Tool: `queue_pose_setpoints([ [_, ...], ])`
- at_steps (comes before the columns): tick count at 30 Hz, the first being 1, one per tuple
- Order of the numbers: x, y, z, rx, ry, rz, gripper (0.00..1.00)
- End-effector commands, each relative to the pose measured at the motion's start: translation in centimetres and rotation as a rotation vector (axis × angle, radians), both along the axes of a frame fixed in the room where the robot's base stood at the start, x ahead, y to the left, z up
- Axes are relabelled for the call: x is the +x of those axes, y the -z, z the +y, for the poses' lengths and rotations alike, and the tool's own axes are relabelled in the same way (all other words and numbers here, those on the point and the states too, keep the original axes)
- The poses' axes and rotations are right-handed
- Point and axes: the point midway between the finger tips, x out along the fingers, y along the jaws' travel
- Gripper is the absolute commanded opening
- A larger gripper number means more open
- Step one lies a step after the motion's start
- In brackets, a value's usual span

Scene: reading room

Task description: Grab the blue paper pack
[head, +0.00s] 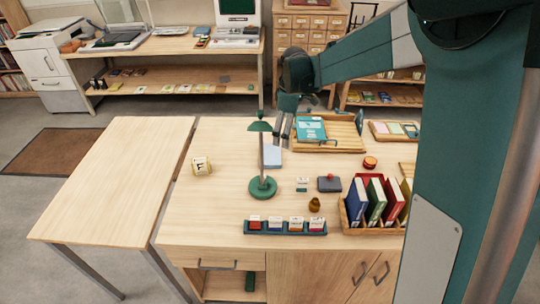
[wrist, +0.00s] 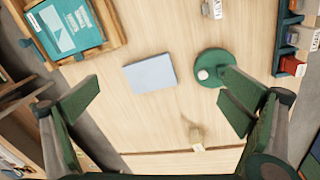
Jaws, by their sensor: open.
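A pale blue paper pack (head: 273,158) lies flat on the wooden table, just behind and right of the green desk lamp (head: 262,186), which partly covers it in the head view. In the wrist view the whole pack (wrist: 150,74) shows as a flat light blue rectangle, with bare wood around it and the lamp (wrist: 213,68) to its right. My gripper (head: 287,120) hangs above the table, behind the lamp. In the wrist view my gripper (wrist: 160,90) has its fingers wide apart, one on each side of the pack, with nothing between them.
A wooden tray with a teal book (head: 311,129) lies behind the pack. A lettered cube (head: 201,166) sits left. The table's left part is clear.

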Motion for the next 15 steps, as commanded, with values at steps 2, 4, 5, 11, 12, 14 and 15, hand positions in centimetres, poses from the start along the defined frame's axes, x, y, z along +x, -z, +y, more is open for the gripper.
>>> queue_pose_setpoints([
  [2, 1.1, 1.0, 0.8, -0.007, -0.036, 0.013, 1.00],
  [4, 1.9, 2.0, 1.5, -0.012, -0.068, 0.024, 1.00],
  [5, 2.3, 2.4, 1.8, -0.015, -0.082, 0.029, 1.00],
  [11, 4.4, 5.4, 3.7, -0.029, -0.173, 0.062, 1.00],
  [12, 4.8, 6.0, 4.0, -0.032, -0.191, 0.068, 1.00],
  [14, 5.3, 7.0, 4.6, -0.036, -0.219, 0.079, 1.00],
  [15, 5.7, 7.6, 5.0, -0.038, -0.236, 0.085, 1.00],
])
